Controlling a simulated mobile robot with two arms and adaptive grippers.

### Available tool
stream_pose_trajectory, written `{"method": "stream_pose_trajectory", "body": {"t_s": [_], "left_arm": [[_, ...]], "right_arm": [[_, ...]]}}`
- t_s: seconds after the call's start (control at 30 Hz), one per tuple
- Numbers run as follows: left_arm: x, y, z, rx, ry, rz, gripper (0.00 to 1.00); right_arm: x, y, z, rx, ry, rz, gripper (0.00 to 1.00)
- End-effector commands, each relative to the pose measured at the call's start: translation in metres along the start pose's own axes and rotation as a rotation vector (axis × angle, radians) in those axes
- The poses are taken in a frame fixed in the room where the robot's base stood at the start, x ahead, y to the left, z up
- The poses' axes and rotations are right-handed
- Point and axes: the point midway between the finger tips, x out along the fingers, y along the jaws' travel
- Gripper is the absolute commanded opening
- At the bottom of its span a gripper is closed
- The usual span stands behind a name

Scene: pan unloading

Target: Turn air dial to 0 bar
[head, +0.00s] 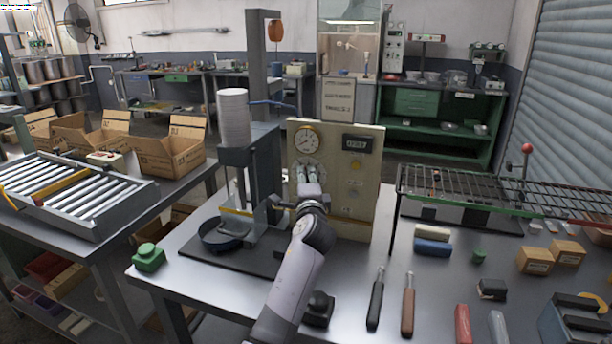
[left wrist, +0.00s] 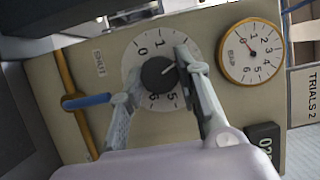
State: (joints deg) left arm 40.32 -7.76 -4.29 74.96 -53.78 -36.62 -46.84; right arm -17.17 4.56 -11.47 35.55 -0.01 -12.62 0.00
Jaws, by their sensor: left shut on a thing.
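The air dial is a black knob (left wrist: 158,76) on a round white scale plate (left wrist: 132,66), on a cream panel (head: 342,222). In the left wrist view the panel appears turned sideways. The 0 and 1 show above the knob, the 5 and 6 below it. The knob's pale mark points right and slightly up, away from the 0, toward numbers hidden behind a finger. My left gripper (head: 308,175) is at the panel, its two fingers closed on opposite sides of the knob, as the left wrist view (left wrist: 158,71) shows. My right gripper is out of view.
A pressure gauge (head: 306,140) sits above the dial, with its red needle near 0. A digital display (head: 360,143) is beside it. A blue lever (left wrist: 86,101) is close to one finger. A press (head: 248,170) stands left of the panel, a wire rack (head: 460,190) right.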

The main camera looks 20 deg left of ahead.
Motion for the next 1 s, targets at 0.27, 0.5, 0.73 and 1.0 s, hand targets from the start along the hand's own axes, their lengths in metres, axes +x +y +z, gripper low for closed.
{"method": "stream_pose_trajectory", "body": {"t_s": [0.27,0.5,0.73,1.0], "left_arm": [[0.0,-0.006,0.001,-0.244,-0.002,0.104,0.03],[0.0,-0.007,0.001,-0.453,-0.002,0.192,0.03],[0.0,-0.008,0.002,-0.655,-0.003,0.277,0.03],[0.001,-0.009,0.004,-0.891,-0.004,0.374,0.03]], "right_arm": [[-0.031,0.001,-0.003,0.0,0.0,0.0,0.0],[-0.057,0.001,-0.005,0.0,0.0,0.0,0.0],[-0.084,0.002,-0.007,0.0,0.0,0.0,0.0],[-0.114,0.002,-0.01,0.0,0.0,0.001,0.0]]}}
